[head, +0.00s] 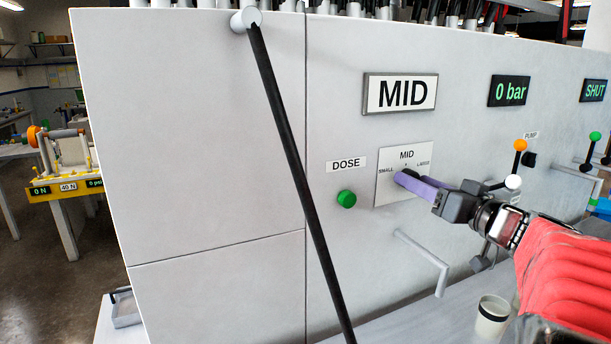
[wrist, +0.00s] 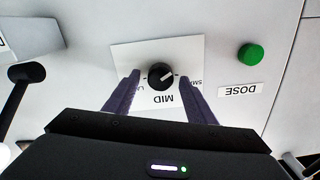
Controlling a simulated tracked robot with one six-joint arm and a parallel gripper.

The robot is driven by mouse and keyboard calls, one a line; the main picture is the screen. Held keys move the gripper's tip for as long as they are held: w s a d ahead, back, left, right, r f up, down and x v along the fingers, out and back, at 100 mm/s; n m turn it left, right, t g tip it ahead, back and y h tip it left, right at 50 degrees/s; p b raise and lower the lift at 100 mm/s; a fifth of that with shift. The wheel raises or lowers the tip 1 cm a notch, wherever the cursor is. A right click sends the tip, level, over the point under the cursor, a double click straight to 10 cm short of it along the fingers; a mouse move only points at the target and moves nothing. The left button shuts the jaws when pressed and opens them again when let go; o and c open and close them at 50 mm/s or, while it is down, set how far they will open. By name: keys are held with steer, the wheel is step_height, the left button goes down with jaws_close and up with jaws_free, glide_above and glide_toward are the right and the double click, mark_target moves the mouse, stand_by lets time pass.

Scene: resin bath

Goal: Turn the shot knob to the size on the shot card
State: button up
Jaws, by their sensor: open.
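The shot card (head: 401,93) on the machine's white front reads MID. Below it is the knob plate (head: 391,190), marked SMALL, MID and LARGE. The black shot knob shows at the middle of that plate in the wrist view (wrist: 161,75), where the lettering is upside down. A white line on the knob's face slants toward the SMALL side, not toward MID. My gripper (head: 408,179) is open, with its purple fingers reaching to the plate. In the wrist view its fingertips (wrist: 160,78) stand on either side of the knob with gaps. The fingers mostly hide the knob in the head view.
A green button (head: 346,199) labelled DOSE (head: 346,165) sits left of the plate. A black diagonal rod (head: 300,180) crosses the front. A white bar handle (head: 425,262) projects below the plate. Orange-knobbed (head: 520,146) and white-knobbed (head: 513,182) levers stand to the right.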

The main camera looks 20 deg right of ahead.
steer(key=shift+w, duration=0.4)
steer(key=c, duration=1)
